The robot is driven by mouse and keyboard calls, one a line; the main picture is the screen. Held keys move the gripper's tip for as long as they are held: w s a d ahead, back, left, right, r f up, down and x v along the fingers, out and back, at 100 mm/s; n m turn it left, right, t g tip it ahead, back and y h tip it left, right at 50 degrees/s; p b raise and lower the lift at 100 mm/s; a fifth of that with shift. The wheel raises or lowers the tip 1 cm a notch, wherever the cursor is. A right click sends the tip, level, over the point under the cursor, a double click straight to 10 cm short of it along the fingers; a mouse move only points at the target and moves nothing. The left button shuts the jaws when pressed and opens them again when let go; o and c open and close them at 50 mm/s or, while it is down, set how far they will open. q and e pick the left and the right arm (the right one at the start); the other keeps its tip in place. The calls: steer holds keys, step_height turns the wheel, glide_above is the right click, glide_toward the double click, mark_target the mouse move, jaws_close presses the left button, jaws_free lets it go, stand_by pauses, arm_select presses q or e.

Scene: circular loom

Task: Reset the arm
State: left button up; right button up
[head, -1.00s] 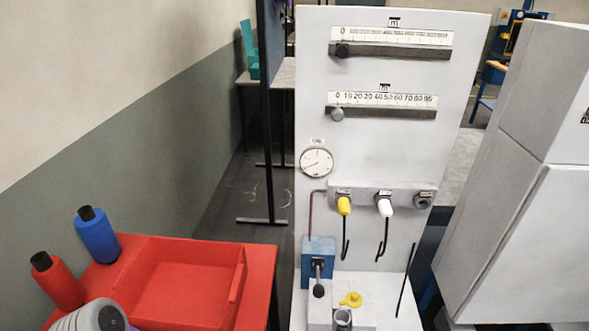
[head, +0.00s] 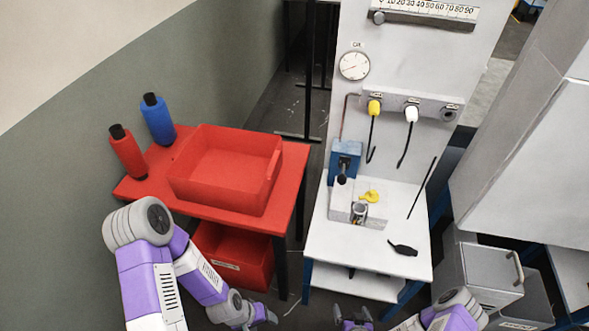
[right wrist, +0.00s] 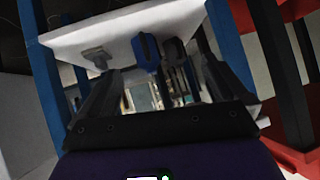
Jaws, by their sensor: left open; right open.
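My left arm comes in from the left in the head view and reaches down in front of the red table. My left gripper (head: 264,315) is small and low at the bottom edge, open, with nothing seen in it. My right gripper (head: 354,319) is at the bottom edge, below the white bench and partly cut off. In the right wrist view its two black fingers (right wrist: 160,68) stand wide apart with nothing held between them. Both grippers are apart from the bench and the table.
A red table (head: 292,172) carries a red tray (head: 218,198), a blue bobbin (head: 158,120) and a red bobbin (head: 127,152). Grey cabinets stand right.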

steer(key=s+a+r+g+y, duration=0.1)
steer(key=s+a+r+g, duration=0.1)
steer(key=r, duration=0.3)
steer(key=s+a+r+g+y+p, duration=0.1)
steer(key=s+a+r+g, duration=0.1)
steer(key=a+r+g, duration=0.2)
steer(key=s+a+r+m+g+y, duration=0.1)
steer(key=s+a+r+g, duration=0.2)
steer(key=r, duration=0.4)
steer(key=shift+a+g+y+p, duration=0.3)
steer(key=shift+a+g+p, duration=0.1)
steer(key=shift+a+g, duration=0.15)
steer(key=shift+r, duration=0.1)
